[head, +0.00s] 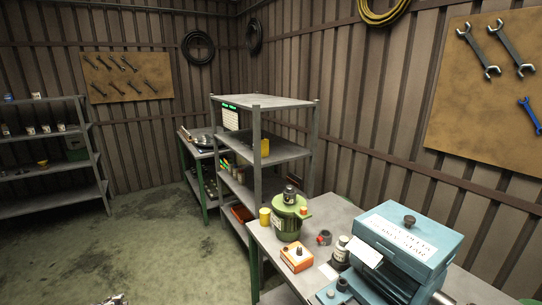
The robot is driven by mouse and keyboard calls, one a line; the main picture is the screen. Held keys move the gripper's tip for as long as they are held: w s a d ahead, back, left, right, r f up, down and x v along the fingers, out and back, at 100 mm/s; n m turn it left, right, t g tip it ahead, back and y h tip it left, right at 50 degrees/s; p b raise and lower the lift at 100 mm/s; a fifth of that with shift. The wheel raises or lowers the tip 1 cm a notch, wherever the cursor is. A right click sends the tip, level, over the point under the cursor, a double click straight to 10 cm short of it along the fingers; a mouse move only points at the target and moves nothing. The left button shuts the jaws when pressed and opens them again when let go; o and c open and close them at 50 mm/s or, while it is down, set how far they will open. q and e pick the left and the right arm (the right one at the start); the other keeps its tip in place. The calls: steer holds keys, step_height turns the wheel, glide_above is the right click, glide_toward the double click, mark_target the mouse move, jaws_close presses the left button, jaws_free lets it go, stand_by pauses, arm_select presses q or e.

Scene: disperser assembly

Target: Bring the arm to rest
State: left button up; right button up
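A green pot-like machine (288,222) with a dark top stands upright on the grey workbench (336,210). Nothing is seen touching it.
The bench also holds an orange box (297,256), a yellow cup (265,217), a dark-and-white bottle (341,250) and a large blue machine (410,240). A grey shelf unit (285,103) stands behind. Another shelf (50,190) is at far left. Green floor (130,240) between is open.

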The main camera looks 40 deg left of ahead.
arm_select(q)
steer(key=s+d+f+n+h, duration=0.1)
steer(key=s+d+f, duration=0.1)
steer(key=d+f, duration=0.65)
steer(key=s+d+f+g+h, duration=0.15)
steer(key=d+f, duration=0.45)
steer(key=d, duration=0.6)
steer(key=s+d+f+n+t+h, duration=0.1)
steer(key=s+d+f+h, duration=0.15)
steer(key=d+f, duration=0.6)
steer(key=s+d+f+h, duration=0.1)
steer(key=d+f, duration=0.1)
steer(key=d, duration=1)
steer(key=s+d+f+n+h, duration=0.1)
steer(key=d+f, duration=0.1)
steer(key=d, duration=1.1)
steer(key=s+d+f+h, duration=0.1)
steer(key=d+f, duration=0.1)
steer(key=d, duration=1.1)
steer(key=shift+n+g+h, duration=0.3)
steer(key=shift+g, duration=0.15)
